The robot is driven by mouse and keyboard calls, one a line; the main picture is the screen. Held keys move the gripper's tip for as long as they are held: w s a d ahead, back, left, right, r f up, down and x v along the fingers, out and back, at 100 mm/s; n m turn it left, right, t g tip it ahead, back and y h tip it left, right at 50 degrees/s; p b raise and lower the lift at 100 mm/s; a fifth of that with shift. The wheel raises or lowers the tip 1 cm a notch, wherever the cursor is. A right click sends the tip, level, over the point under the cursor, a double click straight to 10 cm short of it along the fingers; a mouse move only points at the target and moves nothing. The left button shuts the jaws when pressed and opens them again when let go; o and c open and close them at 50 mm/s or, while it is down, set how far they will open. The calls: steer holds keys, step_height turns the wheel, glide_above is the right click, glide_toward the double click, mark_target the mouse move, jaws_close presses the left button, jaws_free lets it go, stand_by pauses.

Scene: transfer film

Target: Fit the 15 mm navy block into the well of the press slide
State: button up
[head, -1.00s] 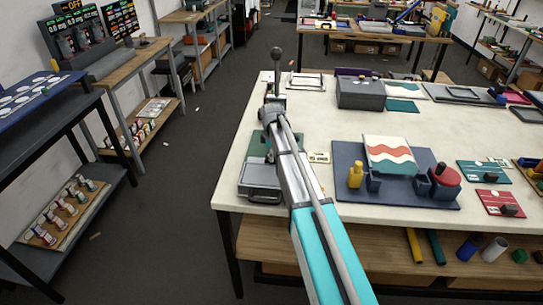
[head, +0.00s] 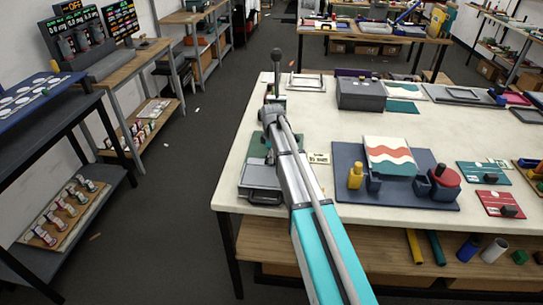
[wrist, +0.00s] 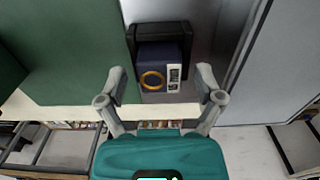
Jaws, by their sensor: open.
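A navy block (wrist: 162,56) shows in the wrist view, with a gold ring and a white label on its near face. A black bracket (wrist: 187,42) frames it on a grey metal surface (wrist: 208,22). I cannot tell whether this bracket is the slide's well, or how deep the block sits. My gripper (wrist: 160,76) is open, one finger on each side of the block, with visible gaps and no clear contact. In the head view my arm mostly hides the gripper and block, above the grey fixture (head: 262,180) at the table's left edge.
A green panel (wrist: 60,50) lies left of the block in the wrist view. In the head view, a black-knobbed lever (head: 276,56) stands behind my arm. A white lettered card (head: 318,158) and a blue tray (head: 412,193) lie to the right.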

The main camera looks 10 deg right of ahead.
step_height(320, 180, up, 12)
steer(key=p, duration=1.1)
steer(key=shift+p, duration=0.3)
stand_by(0.4)
steer(key=s+m, duration=1.4)
steer(key=s, duration=1.5)
steer(key=shift+s+a, duration=0.1)
step_height(320, 180, down, 6)
steer(key=b, duration=0.6)
